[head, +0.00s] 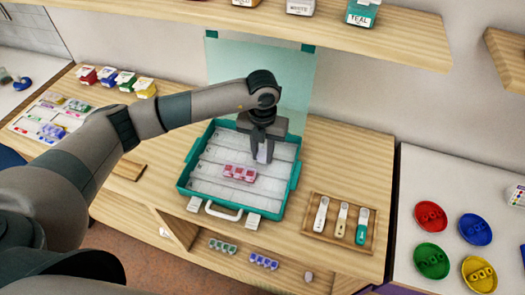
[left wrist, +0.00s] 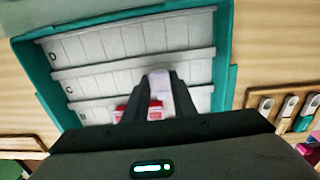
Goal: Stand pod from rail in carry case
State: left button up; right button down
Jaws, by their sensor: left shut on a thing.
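The teal carry case (head: 183,180) lies open on the wooden bench, its see-through lid (head: 225,75) up behind it. Inside are pale rows split into slots; letters such as D and C mark rows in the left wrist view (left wrist: 50,85). My left gripper (head: 262,157) points down into the right middle of the case, shut on a pale lavender pod (left wrist: 158,88). Whether the pod touches the case floor I cannot tell. Red pods (head: 240,173) stand in a row just in front of it; they also show in the left wrist view (left wrist: 154,110), partly hidden by the fingers.
Green pods (head: 222,246), blue pods (head: 263,260) and one greyish pod (head: 308,276) sit along the bench's front ledge. A wooden tray (head: 318,233) with three handled tools stands right of the case. Coloured dishes (head: 431,260) are further right. A shelf (head: 330,20) overhangs the back.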

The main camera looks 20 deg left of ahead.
pick_arm(q)
jog(key=shift+f, duration=0.4)
jog(key=shift+f, duration=0.1)
jog(key=shift+f, duration=0.1)
jog(key=o, duration=1)
